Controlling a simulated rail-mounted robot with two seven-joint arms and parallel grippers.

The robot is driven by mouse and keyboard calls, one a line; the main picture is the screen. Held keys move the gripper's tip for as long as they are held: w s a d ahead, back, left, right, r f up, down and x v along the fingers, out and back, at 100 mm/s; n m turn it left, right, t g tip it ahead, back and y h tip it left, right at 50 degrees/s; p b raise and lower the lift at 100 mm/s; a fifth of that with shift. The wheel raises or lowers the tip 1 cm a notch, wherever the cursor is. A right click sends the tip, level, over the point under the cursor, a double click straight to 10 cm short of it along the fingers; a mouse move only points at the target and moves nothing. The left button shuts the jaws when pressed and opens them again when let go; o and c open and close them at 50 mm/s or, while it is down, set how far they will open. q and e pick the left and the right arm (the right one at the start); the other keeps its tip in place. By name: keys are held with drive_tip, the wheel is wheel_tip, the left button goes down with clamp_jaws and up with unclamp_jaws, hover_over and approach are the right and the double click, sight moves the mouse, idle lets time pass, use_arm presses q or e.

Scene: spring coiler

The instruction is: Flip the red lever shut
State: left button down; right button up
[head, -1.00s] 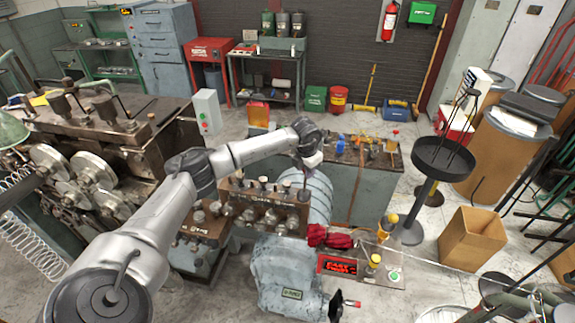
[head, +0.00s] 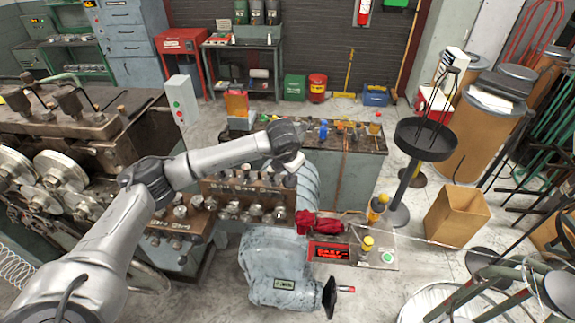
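A dark crank-like lever (head: 330,297) with a red grip (head: 346,289) sticks out at the lower right of the grey coiler machine (head: 265,262). It is the only red-tipped lever I can make out. My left arm reaches across from the lower left in the head view. Its gripper (head: 290,180) is over the back of the machine's brown block with knobs (head: 235,198), well above and left of the red grip. The fingers are small and dark against the machine, so I cannot see whether they are open or touch anything. My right gripper is out of view.
A black round tray on a post (head: 425,138) and a cardboard box (head: 457,215) stand to the right.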

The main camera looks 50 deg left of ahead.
use_arm(q)
drive_tip(key=shift+s+d+f, duration=0.1)
drive_tip(key=shift+d+f, duration=0.1)
drive_tip(key=shift+f, duration=0.1)
drive_tip(key=c, duration=1.2)
unclamp_jaws()
drive_tip(key=shift+o, duration=1.4)
drive_tip(key=shift+d, duration=0.1)
drive_tip(key=shift+o, duration=0.7)
drive_tip(key=shift+r, duration=0.1)
drive_tip(key=shift+r, duration=0.25)
drive_tip(key=b+v, duration=0.3)
drive_tip(key=v, duration=1)
drive_tip(key=shift+r, duration=0.15)
